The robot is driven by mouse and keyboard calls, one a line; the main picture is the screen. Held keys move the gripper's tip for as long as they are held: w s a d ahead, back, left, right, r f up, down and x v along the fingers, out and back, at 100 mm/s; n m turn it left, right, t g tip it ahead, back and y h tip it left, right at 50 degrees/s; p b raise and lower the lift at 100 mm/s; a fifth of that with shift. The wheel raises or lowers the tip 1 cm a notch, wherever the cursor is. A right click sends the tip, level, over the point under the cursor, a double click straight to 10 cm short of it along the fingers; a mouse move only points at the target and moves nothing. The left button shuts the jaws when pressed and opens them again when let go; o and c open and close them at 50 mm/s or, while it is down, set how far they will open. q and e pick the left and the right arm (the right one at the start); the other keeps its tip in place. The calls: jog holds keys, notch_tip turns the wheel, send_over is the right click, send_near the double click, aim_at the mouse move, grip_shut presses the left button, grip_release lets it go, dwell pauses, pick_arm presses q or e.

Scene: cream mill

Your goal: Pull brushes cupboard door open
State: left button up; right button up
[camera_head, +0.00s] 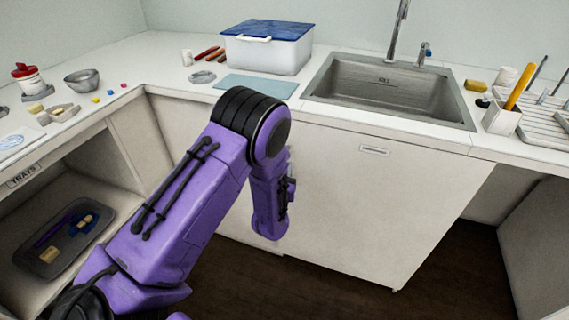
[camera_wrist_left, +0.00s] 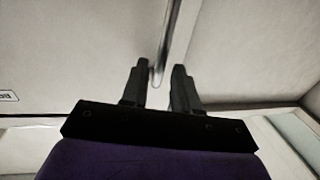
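The cupboard door (camera_head: 355,205) is a pale panel under the sink, with a small label (camera_head: 374,150) too small to read. It looks flush with the front. A slim metal bar handle (camera_wrist_left: 170,38) shows in the left wrist view; in the head view my arm hides it. My left gripper (camera_wrist_left: 160,72) has its two dark fingers apart, one on each side of the handle's near end. Gaps show between the bar and the fingers. In the head view the fingers are hidden behind my purple arm. My right gripper is out of view.
An open shelf with a grey tray (camera_head: 38,262) is at left. The counter above holds a blue-lidded box (camera_head: 268,55), a sink (camera_head: 392,92) and a cup (camera_head: 500,119). Dark floor (camera_head: 465,255) is clear before the door and to its right.

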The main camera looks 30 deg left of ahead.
pick_arm(q)
jog(key=x, duration=0.3)
jog(key=shift+w, duration=0.1)
jog(key=shift+c, duration=0.4)
grip_shut()
